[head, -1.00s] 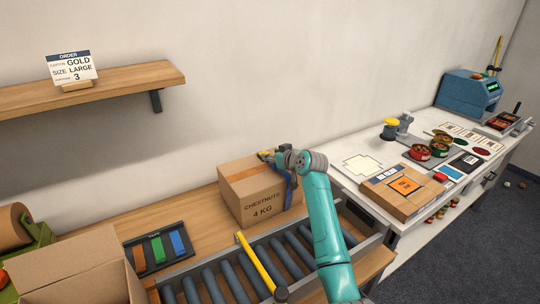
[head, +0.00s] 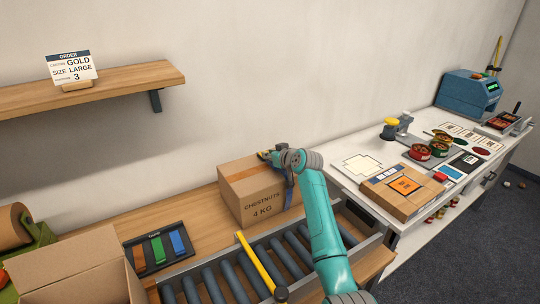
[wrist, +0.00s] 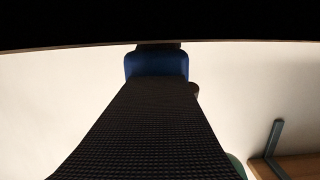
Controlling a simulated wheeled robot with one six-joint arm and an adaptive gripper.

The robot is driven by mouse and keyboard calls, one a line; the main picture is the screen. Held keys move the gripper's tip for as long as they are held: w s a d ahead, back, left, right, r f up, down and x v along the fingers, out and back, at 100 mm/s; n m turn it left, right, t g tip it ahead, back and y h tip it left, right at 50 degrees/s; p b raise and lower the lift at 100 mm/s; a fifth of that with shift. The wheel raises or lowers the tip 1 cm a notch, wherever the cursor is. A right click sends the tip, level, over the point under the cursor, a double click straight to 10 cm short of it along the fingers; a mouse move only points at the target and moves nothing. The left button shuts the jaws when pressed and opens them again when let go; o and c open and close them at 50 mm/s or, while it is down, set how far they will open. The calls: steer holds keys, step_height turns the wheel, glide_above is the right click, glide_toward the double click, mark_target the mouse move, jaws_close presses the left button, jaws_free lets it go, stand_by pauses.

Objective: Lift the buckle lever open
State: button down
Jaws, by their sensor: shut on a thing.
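The carton (head: 252,197) marked "CHESTNUTS 4 KG" stands closed on the wooden bench. A blue strap (head: 289,190) runs down its right side. My gripper (head: 267,155) is at the carton's top right edge, small and partly covered by my wrist in the head view. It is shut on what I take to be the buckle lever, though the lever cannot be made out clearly. In the wrist view a dark, fine-textured surface (wrist: 150,125) fills the middle, with a blue piece (wrist: 157,65) at its far end; the buckle itself is not clearly seen.
A roller conveyor (head: 245,275) with a yellow bar (head: 260,262) lies in front of the carton. A tray of coloured strips (head: 158,248) and an open box (head: 75,275) are at left. A white worktable (head: 400,235) with a flat parcel (head: 402,191) is at right.

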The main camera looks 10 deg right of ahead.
steer(key=shift+r, duration=0.15)
steer(key=r+g, duration=0.1)
steer(key=w+g+h, duration=0.1)
steer(key=g, duration=0.1)
steer(key=shift+a+r, duration=0.15)
steer(key=shift+r, duration=0.2)
steer(key=shift+w+a+r+g+h, duration=0.1)
steer(key=shift+w+r+g+h, duration=0.15)
steer(key=shift+g, duration=0.5)
steer(key=shift+w+a+r+g+h, duration=0.15)
steer(key=shift+w+g+h, duration=0.1)
steer(key=shift+g, duration=0.5)
steer(key=shift+w+r+g, duration=0.25)
steer(key=shift+w+g, duration=0.15)
steer(key=shift+g, duration=0.3)
steer(key=c, duration=1)
jaws_free()
steer(key=shift+c, duration=0.2)
steer(key=shift+r, duration=0.15)
steer(key=v, duration=1.1)
steer(key=shift+s+a+r, duration=0.15)
steer(key=shift+s+r, duration=0.05)
steer(key=shift+r, duration=0.1)
